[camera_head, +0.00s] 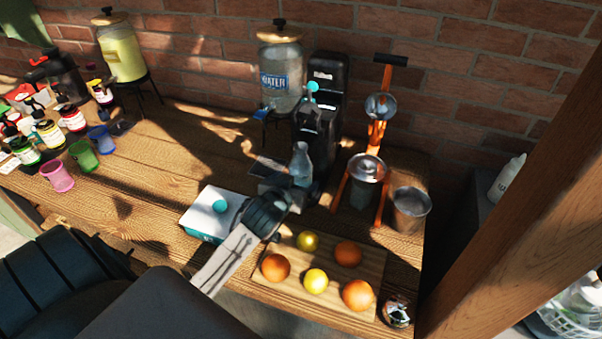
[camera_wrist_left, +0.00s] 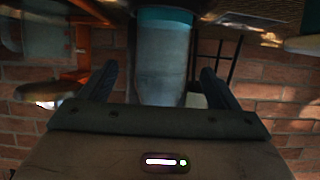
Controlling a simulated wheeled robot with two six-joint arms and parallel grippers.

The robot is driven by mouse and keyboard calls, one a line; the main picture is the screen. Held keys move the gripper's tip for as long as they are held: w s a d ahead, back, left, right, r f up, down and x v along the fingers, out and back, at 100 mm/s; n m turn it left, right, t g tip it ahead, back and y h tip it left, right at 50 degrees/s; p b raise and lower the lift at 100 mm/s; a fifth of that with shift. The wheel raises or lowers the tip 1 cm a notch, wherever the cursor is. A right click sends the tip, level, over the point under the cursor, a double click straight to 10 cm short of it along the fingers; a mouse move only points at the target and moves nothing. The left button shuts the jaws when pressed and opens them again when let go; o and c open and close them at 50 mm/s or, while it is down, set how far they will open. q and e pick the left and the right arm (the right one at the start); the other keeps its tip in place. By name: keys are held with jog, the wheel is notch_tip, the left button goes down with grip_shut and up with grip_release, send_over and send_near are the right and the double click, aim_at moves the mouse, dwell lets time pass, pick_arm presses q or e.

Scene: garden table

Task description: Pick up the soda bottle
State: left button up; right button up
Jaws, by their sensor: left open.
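The soda bottle (camera_head: 301,163) is clear and bluish. It stands upright at the front of the tall black soda machine (camera_head: 322,115). My left gripper (camera_head: 287,193) is at the front of the machine, close to the bottle's lower part. In the left wrist view, which looks upside down, the open fingers (camera_wrist_left: 157,84) lie on either side of the bottle (camera_wrist_left: 163,58). Gaps show between the bottle and both fingers. The bottle's lower end is partly hidden by the gripper in the head view. My right gripper is not in view.
An orange juicer press (camera_head: 374,140) and a metal cup (camera_head: 409,209) stand right of the machine. A white-and-teal box (camera_head: 205,215) lies left of my gripper. A board (camera_head: 325,258) with several fruits lies in front. A water dispenser (camera_head: 281,75) stands behind.

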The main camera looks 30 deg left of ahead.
aim_at(296, 179)
pick_arm(q)
jog(key=shift+w+a+f+p, duration=0.1)
jog(key=shift+w+a+p, duration=0.1)
jog(key=shift+w+p, duration=0.3)
jog(key=p+x, duration=0.1)
jog(key=x, duration=0.2)
jog(key=shift+w+a, duration=0.15)
jog(key=shift+w, duration=0.05)
jog(key=shift+w+f+p, duration=0.35)
jog(key=shift+w+f, duration=0.05)
jog(key=shift+w, duration=0.1)
jog(key=shift+c, duration=0.7)
jog(key=c, duration=1.1)
jog(key=shift+r, duration=0.1)
jog(key=shift+c, duration=1.3)
jog(key=shift+a+r, duration=0.1)
jog(key=shift+r, duration=0.05)
